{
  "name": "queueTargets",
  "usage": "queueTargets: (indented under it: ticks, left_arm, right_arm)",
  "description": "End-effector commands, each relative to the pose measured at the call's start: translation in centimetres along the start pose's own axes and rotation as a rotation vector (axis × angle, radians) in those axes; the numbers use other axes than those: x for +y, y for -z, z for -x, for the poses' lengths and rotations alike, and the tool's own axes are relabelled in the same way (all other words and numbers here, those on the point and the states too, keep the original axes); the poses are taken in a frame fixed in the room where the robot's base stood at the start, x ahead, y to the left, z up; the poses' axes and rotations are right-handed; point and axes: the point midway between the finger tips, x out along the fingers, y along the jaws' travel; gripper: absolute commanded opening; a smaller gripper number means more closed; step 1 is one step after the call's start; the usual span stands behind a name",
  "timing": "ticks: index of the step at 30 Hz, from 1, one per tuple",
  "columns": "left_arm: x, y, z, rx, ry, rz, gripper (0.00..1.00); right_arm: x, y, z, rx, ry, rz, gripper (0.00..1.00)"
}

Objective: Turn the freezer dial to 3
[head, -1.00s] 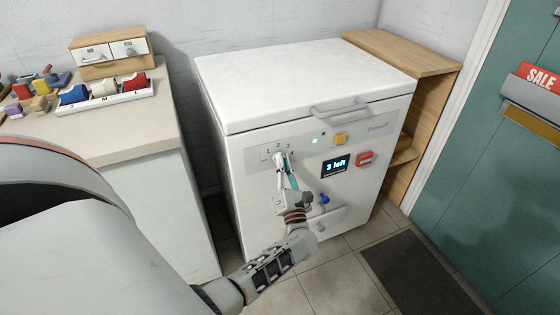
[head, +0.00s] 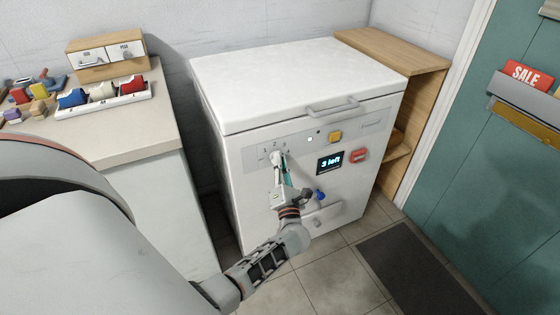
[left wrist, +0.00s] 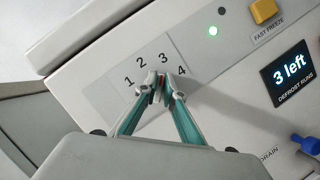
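The white freezer (head: 300,80) has a scale plate with the numbers 1 to 4 (left wrist: 150,65) on its front. The freezer dial (left wrist: 159,92) sits just below the numbers and is mostly hidden by my left gripper's fingertips. A small red mark shows between the tips, on the side facing the numbers; I cannot tell surely which number it points to. My left gripper (head: 278,160), with teal and grey fingers, is closed in on the dial from the front, and the tips also show in the left wrist view (left wrist: 159,96). My right gripper is not in view.
Right of the dial are a yellow fast-freeze button (head: 335,137), a display reading "3 left" (head: 329,162), a red knob (head: 359,155) and a blue drain valve (head: 320,195). A counter (head: 130,140) stands left, a wooden shelf (head: 425,60) right.

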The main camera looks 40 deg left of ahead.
Motion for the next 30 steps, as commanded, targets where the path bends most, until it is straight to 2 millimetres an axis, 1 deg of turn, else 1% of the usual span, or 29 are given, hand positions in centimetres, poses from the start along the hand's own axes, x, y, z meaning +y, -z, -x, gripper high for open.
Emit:
queueTargets:
  ticks: [1,2,11,14,16,20,24,30]
  left_arm:
    - [-0.1,0.1,0.2,0.001,0.003,0.000,0.21]
    - [-0.1,0.1,0.2,0.001,0.003,0.000,0.25]
    - [-0.1,0.0,0.1,0.000,0.001,0.000,0.25]
    - [-0.1,0.0,0.4,0.000,0.002,0.000,0.25]
    - [-0.1,0.0,1.1,-0.001,0.002,0.000,0.25]
    - [-0.1,0.1,3.3,0.002,0.004,0.000,0.25]
    - [-0.1,0.1,6.2,0.001,0.005,0.000,0.25]
    - [-0.1,0.1,9.8,0.002,0.004,0.000,0.25]
  right_arm:
    - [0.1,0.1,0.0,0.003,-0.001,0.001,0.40]
    - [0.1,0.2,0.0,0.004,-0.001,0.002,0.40]
    - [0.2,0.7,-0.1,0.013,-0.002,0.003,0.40]
    - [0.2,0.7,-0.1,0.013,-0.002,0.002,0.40]
    - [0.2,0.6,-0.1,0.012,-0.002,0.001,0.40]
    - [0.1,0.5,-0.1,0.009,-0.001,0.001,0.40]
    - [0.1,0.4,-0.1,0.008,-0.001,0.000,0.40]
    - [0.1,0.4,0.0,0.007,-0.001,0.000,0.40]
